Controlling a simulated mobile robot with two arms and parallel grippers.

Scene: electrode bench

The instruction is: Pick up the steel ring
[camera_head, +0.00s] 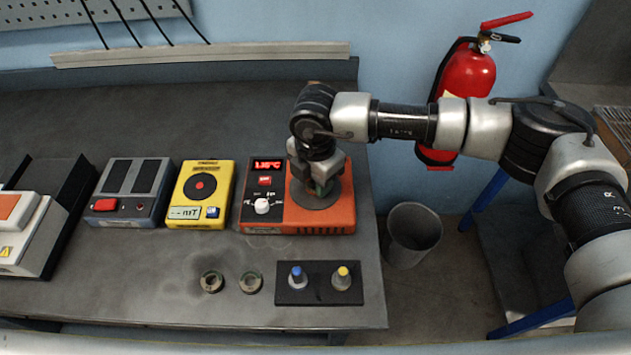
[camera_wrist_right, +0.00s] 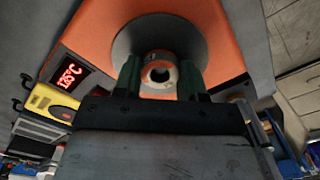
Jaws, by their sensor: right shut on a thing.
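A steel ring (camera_wrist_right: 158,72) with a dark round hole sits between the green fingertips of my right gripper (camera_wrist_right: 159,80) in the right wrist view. The gripper is shut on it, with one finger on each side. In the head view my right gripper (camera_head: 319,186) points down over the round grey plate (camera_head: 312,201) of the orange heater (camera_head: 340,217). The ring is mostly hidden there behind the fingers. I cannot tell whether it touches the plate. Two other rings, a left one (camera_head: 212,281) and a right one (camera_head: 250,282), lie on the bench. My left gripper is not in view.
The heater has a lit red display (camera_head: 268,165). A yellow meter (camera_head: 202,195) and a grey device (camera_head: 131,192) stand left of it. A black block (camera_head: 319,283) with blue-topped and yellow-topped pegs lies in front. A bin (camera_head: 412,235) stands beyond the bench's right edge.

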